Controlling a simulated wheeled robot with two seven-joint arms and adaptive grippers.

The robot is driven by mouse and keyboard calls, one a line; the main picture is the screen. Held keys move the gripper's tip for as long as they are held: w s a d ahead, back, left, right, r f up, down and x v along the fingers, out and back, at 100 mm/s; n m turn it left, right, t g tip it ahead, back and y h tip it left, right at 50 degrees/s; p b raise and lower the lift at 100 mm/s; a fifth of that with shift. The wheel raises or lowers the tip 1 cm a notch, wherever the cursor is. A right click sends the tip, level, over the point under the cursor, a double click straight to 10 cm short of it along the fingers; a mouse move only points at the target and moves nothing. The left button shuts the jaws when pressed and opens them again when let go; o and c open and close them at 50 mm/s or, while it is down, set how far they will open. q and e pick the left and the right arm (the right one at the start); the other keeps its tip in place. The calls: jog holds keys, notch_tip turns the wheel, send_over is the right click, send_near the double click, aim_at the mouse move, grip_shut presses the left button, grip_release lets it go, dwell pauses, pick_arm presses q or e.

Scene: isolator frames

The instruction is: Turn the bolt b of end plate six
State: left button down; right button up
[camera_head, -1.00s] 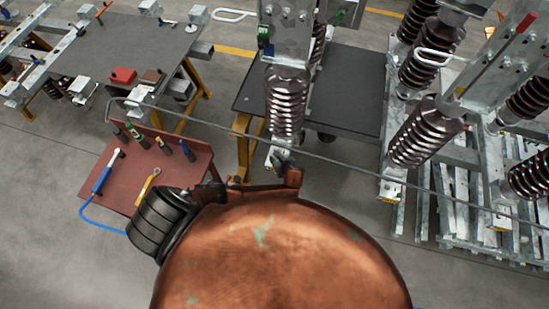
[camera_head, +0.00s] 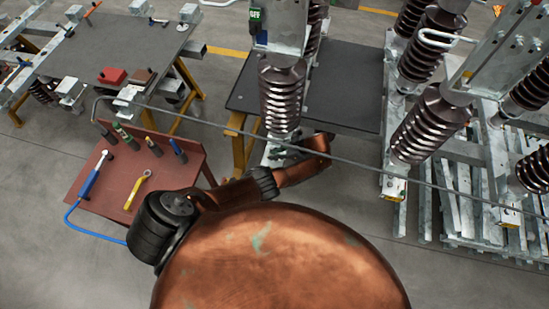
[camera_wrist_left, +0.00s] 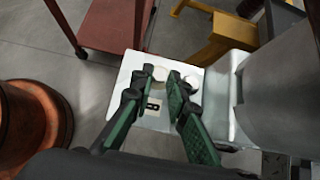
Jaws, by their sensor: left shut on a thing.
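A pale metal end plate (camera_wrist_left: 215,100) shows in the wrist view at the foot of the ribbed brown insulator (camera_head: 283,95). Two round bolt heads show on it. My left gripper (camera_wrist_left: 160,74) has its green fingers on both sides of one bolt (camera_wrist_left: 159,73) and is shut on it. The other bolt (camera_wrist_left: 193,81) is just right of the right fingertip. A small dark marking (camera_wrist_left: 152,106) lies between the fingers; I cannot read it. In the head view the left gripper (camera_head: 281,152) is at the insulator's foot, partly hidden by my arm. The right gripper is out of view.
A red tool table (camera_head: 110,195) with a blue tool, a yellow wrench and several handles stands left. A dark table (camera_head: 345,90) is behind the insulator. More insulators (camera_head: 430,125) and metal frames stand right. A grey bar (camera_head: 350,160) crosses the view.

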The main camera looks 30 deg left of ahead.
pick_arm(q)
jog(key=shift+w+a+n+g+b, duration=0.1)
jog(key=shift+a+n+g+b, duration=0.05)
jog(key=shift+n+g+b, duration=0.55)
jog(key=c, duration=2.1)
grip_release()
jog(key=shift+o, duration=1.3)
